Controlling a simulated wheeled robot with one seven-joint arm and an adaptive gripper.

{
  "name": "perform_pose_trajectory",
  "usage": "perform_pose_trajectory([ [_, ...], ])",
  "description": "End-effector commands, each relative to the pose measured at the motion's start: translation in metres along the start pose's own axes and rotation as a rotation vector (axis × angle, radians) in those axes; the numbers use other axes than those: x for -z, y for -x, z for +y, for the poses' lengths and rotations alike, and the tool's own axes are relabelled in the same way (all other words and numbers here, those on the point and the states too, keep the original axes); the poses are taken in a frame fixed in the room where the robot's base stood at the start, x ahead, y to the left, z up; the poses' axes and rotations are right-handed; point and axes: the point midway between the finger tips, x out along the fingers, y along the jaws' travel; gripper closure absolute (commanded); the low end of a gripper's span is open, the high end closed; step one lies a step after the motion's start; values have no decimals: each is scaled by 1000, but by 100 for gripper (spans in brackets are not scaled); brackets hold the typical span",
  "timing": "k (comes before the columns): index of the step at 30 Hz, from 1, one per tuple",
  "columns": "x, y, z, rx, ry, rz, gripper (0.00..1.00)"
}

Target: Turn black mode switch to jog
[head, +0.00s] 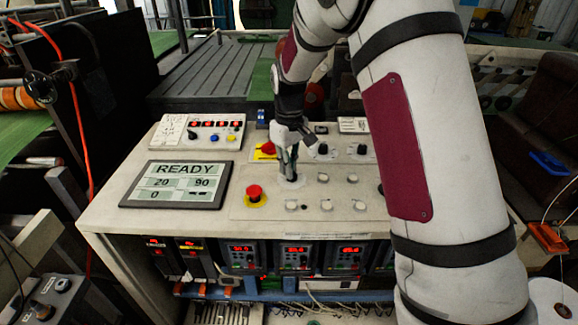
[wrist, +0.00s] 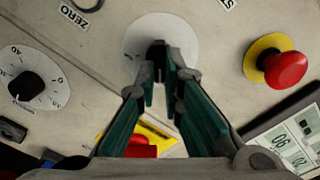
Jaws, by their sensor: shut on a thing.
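The black mode switch (wrist: 157,47) stands on a round white dial plate (wrist: 187,38) in the wrist view. My gripper (wrist: 159,72) is shut on it, with the green-padded fingers at either side of the knob. In the head view my gripper (head: 290,172) points down onto the sloped console panel, and its fingers hide most of the switch. Only the white dial plate (head: 293,182) shows around the fingertips. The knob's pointing direction and the dial's position words cannot be read.
A red emergency stop on a yellow ring (head: 255,192) sits left of my gripper. A READY display (head: 177,184) is farther left. A red and yellow switch (head: 266,150) and a black rotary knob (head: 322,149) are close behind. Several pale buttons lie to the right.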

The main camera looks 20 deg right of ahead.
Motion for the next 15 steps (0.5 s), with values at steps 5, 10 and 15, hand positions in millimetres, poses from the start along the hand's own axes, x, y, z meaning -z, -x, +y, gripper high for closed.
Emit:
perform_pose_trajectory([
  [5, 0, 0, 1, 0, -105, 1, 100],
  [10, 0, 0, 2, 0, -246, 1, 100],
  [15, 0, 0, 4, 0, -391, 1, 100],
])
